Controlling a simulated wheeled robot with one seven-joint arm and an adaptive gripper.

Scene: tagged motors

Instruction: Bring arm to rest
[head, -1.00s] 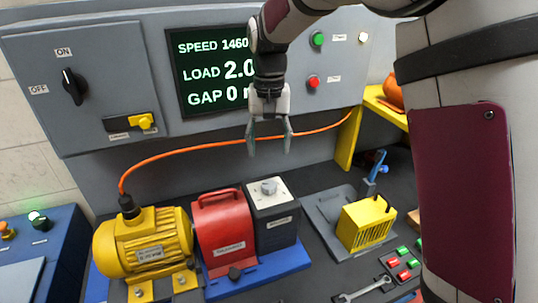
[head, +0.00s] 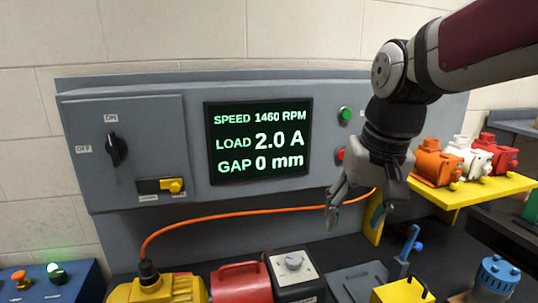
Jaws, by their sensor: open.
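My gripper (head: 358,212) hangs from my arm at the right of centre in the head view. Its fingers point down and are apart, with nothing between them. It is in front of the grey control panel (head: 150,236), above the dark bench. My arm reaches in from the upper right and bends down at the wrist. The panel's screen (head: 258,141) reads SPEED 1460 RPM, LOAD 2.0 A, GAP 0 mm. The rotary switch (head: 117,149) has its handle upright, towards ON.
A yellow motor (head: 155,290), a red unit (head: 240,284) and a grey-topped box (head: 293,268) line the bench front. An orange cable (head: 250,213) runs behind them. A yellow shelf (head: 470,194) with orange, white and red motors stands right. A blue cylinder (head: 497,275) is below it.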

